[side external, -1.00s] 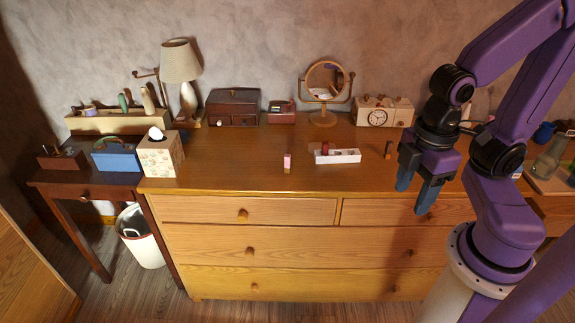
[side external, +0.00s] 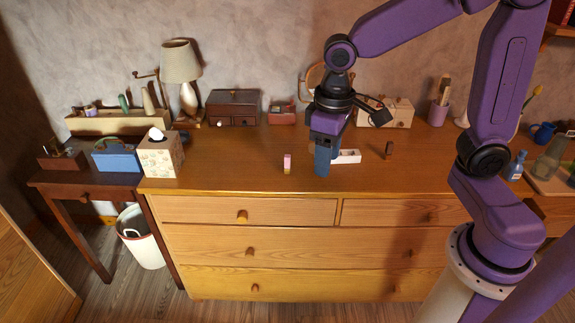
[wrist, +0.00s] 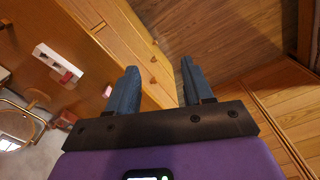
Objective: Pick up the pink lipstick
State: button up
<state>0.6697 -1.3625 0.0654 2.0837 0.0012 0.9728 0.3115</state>
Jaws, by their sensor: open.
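The pink lipstick (side external: 287,163) stands upright near the front edge of the dresser top, left of the white tray, in the side view. A small pinkish item beside the left finger in the wrist view (wrist: 108,91) is probably the lipstick. My gripper (side external: 322,170) points down, to the right of the lipstick and apart from it, in front of the tray's left part. In the wrist view my gripper (wrist: 158,70) has its two blue fingers spread wide with nothing between them.
A white tray (side external: 348,156) is partly hidden behind my gripper. A small dark brown item (side external: 389,150) stands to its right. A tissue box (side external: 160,157) stands at the left edge. The dresser top (side external: 225,175) is clear between the tissue box and the lipstick.

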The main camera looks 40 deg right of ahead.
jog(key=w+d+f+m, duration=0.15)
jog(key=w+m, duration=0.25)
jog(key=w, duration=0.4)
jog(key=w+d+f+m, duration=0.1)
jog(key=w+d+m, duration=0.15)
jog(key=w, duration=0.55)
jog(key=m, duration=0.8)
send_over(287, 156)
jog(key=d, duration=0.1)
notch_tip(287, 156, down, 5)
notch_tip(287, 156, down, 10)
jog(key=shift+w+f, duration=0.1)
jog(key=shift+f, duration=0.15)
jog(key=shift+a+f, duration=0.2)
jog(key=shift+f, duration=1.3)
jog(key=shift+a+f, duration=0.2)
jog(key=shift+f, duration=1.25)
jog(key=c, duration=0.9)
